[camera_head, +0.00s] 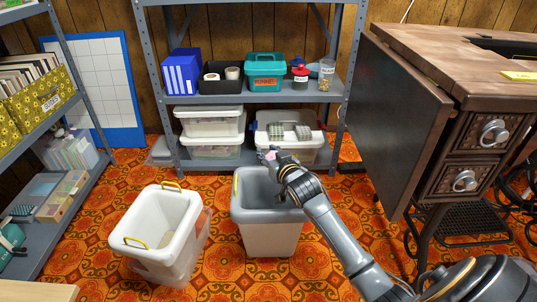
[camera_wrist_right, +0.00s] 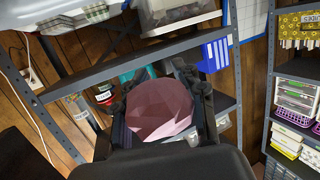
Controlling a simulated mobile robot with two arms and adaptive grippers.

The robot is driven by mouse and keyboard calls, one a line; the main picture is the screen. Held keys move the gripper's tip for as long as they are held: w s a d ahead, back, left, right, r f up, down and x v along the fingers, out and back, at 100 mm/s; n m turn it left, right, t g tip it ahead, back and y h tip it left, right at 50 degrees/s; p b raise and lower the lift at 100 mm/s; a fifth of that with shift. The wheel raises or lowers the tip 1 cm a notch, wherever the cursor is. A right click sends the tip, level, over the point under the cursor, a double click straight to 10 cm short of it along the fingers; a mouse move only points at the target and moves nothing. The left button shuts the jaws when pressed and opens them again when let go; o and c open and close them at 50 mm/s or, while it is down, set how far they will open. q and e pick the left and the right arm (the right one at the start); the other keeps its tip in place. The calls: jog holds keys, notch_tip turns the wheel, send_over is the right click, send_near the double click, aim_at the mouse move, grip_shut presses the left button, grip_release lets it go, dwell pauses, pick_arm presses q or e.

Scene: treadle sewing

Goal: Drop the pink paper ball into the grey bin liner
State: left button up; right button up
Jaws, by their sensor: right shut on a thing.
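My right gripper (camera_head: 269,157) is shut on the pink paper ball, a faceted ball that fills the space between the fingers in the right wrist view (camera_wrist_right: 160,108). In the head view only a small pink part of the ball (camera_head: 271,154) shows at the fingertips. The gripper is over the far part of the grey bin liner (camera_head: 253,187), which shows as the grey inside of the right-hand bin (camera_head: 268,238). My arm hides the liner's right side. My left gripper is not in view.
A white bin (camera_head: 190,229) with yellow handles stands left of the grey one. Behind stands a metal shelf (camera_head: 228,99) with tubs and boxes. The wooden sewing table (camera_head: 455,60) is at right, another shelf at left. Patterned carpet shows between.

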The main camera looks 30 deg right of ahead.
dwell(0.3)
jog(key=o, duration=0.8)
jog(key=v, duration=1.2)
jog(key=shift+f, duration=0.15)
